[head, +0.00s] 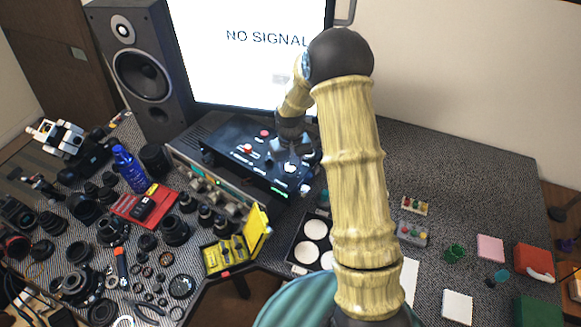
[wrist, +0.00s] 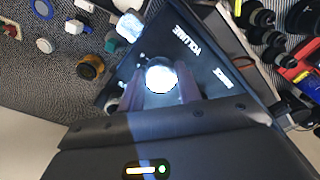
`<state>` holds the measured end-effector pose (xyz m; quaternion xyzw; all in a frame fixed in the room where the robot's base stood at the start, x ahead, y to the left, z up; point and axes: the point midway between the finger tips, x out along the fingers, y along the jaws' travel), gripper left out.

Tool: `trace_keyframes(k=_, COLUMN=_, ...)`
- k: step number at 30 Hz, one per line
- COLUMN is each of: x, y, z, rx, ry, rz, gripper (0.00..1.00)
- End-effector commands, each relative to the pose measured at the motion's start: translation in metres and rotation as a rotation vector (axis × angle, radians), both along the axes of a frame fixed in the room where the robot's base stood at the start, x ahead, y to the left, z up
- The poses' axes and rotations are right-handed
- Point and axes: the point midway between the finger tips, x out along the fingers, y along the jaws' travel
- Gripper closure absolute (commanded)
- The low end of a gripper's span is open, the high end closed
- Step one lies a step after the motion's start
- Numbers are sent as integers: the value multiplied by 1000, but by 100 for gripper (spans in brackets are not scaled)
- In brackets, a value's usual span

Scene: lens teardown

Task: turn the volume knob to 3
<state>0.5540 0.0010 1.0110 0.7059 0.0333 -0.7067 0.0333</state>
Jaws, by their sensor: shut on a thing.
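The black control panel (head: 222,136) sits on top of a metal device below the screen. In the wrist view the panel (wrist: 215,50) bears the word VOLUME beside a bright, round, pale volume knob (wrist: 161,75). My gripper (wrist: 158,88) has a finger on either side of this knob and is shut on it. In the head view my gripper (head: 290,160) reaches down to the panel's right part, where the white knob top (head: 290,168) shows. The knob's pointer and scale numbers cannot be made out.
A red knob or button (head: 247,148) sits on the panel left of my gripper. A speaker (head: 146,68) and a screen (head: 240,45) stand behind. Lenses and tools crowd the table at left. A yellow case (head: 228,255) lies open in front.

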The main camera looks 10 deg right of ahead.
Motion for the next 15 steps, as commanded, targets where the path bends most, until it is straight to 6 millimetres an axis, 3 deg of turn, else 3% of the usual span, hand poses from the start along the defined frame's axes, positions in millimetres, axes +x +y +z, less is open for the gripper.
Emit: trace_keyframes(k=15, x=2, y=2, z=1, rx=0, ry=-6, rz=-492, gripper=89)
